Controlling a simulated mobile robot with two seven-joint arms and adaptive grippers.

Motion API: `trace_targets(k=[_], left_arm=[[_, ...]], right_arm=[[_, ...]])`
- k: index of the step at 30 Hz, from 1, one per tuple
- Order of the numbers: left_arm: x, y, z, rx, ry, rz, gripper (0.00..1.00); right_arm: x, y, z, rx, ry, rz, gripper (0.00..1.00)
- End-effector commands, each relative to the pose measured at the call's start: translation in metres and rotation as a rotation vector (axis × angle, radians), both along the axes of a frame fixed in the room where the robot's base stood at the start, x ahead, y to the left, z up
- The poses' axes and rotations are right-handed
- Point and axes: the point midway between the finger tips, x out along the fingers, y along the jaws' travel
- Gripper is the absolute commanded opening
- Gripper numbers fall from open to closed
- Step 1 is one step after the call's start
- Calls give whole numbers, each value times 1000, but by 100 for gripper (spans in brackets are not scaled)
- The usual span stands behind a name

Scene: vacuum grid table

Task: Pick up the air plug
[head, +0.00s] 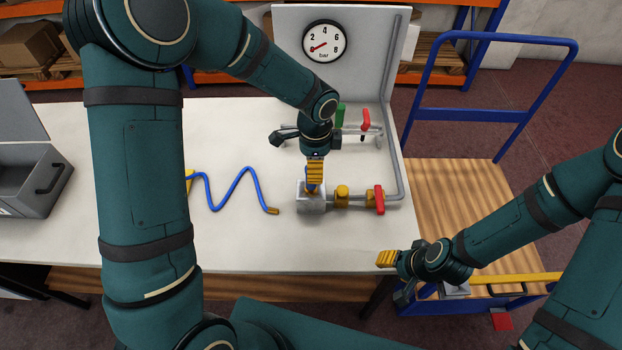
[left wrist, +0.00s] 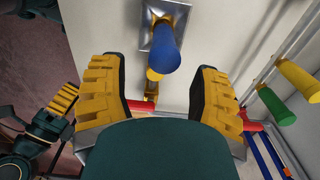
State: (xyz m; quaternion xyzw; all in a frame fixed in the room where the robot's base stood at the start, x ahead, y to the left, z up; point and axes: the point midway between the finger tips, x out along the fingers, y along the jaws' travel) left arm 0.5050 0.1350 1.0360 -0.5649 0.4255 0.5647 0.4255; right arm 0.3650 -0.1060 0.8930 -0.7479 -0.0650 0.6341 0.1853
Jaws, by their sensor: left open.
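A blue plug-like piece (left wrist: 165,48), which I take to be the air plug, stands up from a grey metal block (left wrist: 183,16) in the left wrist view. In the head view the block (head: 311,202) sits on the white table, and the blue piece is mostly hidden by my left gripper (head: 315,172). My left gripper is open above the block. In the left wrist view its yellow-padded fingers (left wrist: 158,95) stand apart on either side of the line to the blue piece, with nothing between the pads. My right gripper (head: 386,258) is off the table's front right edge; its jaw opening is unclear.
A brass valve with a red handle (head: 379,199) joins the block to a grey pipe. Green (head: 340,116) and red (head: 366,119) handles stand behind. A blue hose (head: 232,193) lies left of the block. A pressure gauge (head: 324,41) is on the back panel.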

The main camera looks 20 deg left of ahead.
Motion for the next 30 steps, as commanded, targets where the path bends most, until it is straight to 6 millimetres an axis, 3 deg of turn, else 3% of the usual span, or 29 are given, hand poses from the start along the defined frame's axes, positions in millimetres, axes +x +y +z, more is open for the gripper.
trace_targets(k=[12, 21, 22, 27, 30], left_arm=[[0, 10, -49, 0, 2, 1, 63], [0, 10, -52, 0, 0, 1, 63], [0, 10, -52, 0, 0, 1, 58], [0, 10, -52, 0, 0, 1, 0], [0, 10, -52, 0, 0, 1, 0]], right_arm=[[0, 0, 0, 0, 0, 0, 47], [0, 0, 0, 0, 0, 0, 47], [0, 0, 0, 0, 0, 0, 47], [0, 0, 0, 0, 0, 0, 47], [0, 0, 0, 0, 0, 0, 47]])
